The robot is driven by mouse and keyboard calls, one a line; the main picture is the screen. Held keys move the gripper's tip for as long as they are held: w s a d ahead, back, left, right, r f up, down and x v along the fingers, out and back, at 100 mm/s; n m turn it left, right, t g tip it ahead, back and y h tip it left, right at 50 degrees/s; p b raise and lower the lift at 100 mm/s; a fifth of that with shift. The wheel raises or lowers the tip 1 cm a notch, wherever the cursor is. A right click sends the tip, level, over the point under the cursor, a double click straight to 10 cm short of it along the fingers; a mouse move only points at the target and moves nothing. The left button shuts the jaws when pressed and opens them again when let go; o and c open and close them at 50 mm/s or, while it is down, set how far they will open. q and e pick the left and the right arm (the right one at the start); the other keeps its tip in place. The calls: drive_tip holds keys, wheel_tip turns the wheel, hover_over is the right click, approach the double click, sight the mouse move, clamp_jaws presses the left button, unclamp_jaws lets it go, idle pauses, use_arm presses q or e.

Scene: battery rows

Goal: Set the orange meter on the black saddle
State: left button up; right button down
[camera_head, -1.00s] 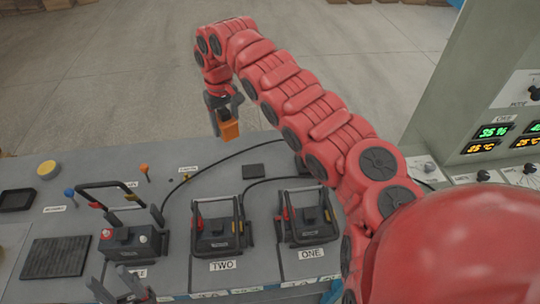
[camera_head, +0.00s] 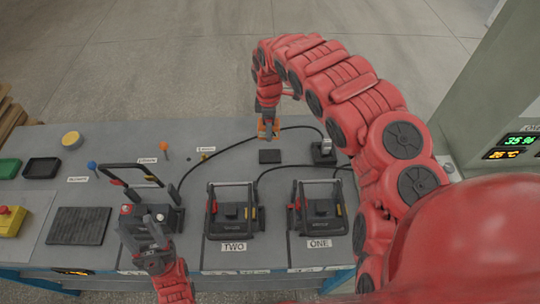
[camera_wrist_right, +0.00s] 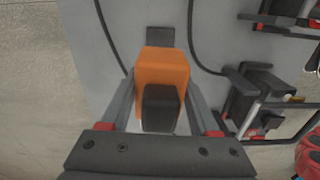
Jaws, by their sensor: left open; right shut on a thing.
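The orange meter (camera_head: 268,131) is held in my right gripper (camera_head: 268,122), just behind the black saddle (camera_head: 270,156) in the head view. The saddle is a small flat dark block on the grey bench. In the right wrist view, the meter (camera_wrist_right: 163,72) sits between both fingers, with a dark block on its near face. The saddle (camera_wrist_right: 157,37) shows just beyond it, and the meter hides part of the view there. I cannot tell whether they touch. My left gripper (camera_head: 143,235) is open and empty, in front of the leftmost battery.
Batteries with raised handles stand at labels TWO (camera_head: 233,222) and ONE (camera_head: 318,215), and a third battery (camera_head: 160,212) stands left. Black cables (camera_head: 225,140) loop beside the saddle. A black dock (camera_head: 323,150) stands right of it. Trays and a ribbed mat (camera_head: 78,225) lie left.

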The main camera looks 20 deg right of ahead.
drive_tip(key=p, duration=0.2)
hover_over(270, 155)
drive_tip(key=shift+n, duration=0.3)
wheel_tip(270, 155, down, 9)
drive_tip(key=shift+a+f, duration=0.1)
drive_tip(key=shift+f, duration=1.2)
drive_tip(key=shift+f, duration=0.1)
drive_tip(key=shift+c, duration=0.6)
unclamp_jaws()
